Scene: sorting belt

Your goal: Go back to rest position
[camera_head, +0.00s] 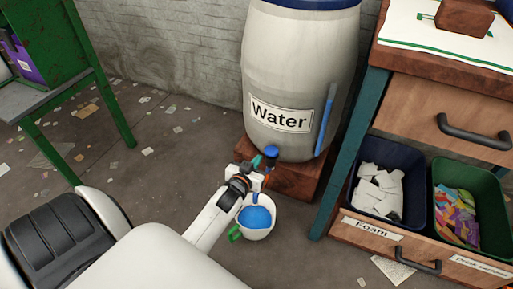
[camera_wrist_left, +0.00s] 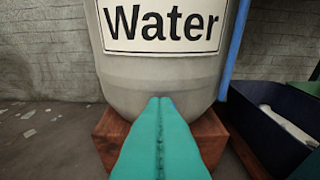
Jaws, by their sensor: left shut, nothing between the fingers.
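My left gripper (camera_head: 262,168) reaches in from the lower left in the head view, close in front of the tap at the foot of the water barrel (camera_head: 300,70). In the left wrist view its teal fingers (camera_wrist_left: 161,105) are pressed together with nothing between them, pointing at the lower barrel below the "Water" label (camera_wrist_left: 160,22). A white bucket (camera_head: 256,231) with a green handle stands below the gripper, holding blue water (camera_head: 255,217). The blue-topped tap (camera_head: 271,151) is partly hidden by the gripper. My right gripper is not in view.
The barrel stands on a wooden block (camera_head: 302,182). To the right, a wooden bench (camera_head: 430,85) has a dark blue foam bin (camera_head: 399,220) and a green bin (camera_head: 480,180) with wrappers. A green frame (camera_head: 112,105) stands at the left. Paper scraps litter the floor.

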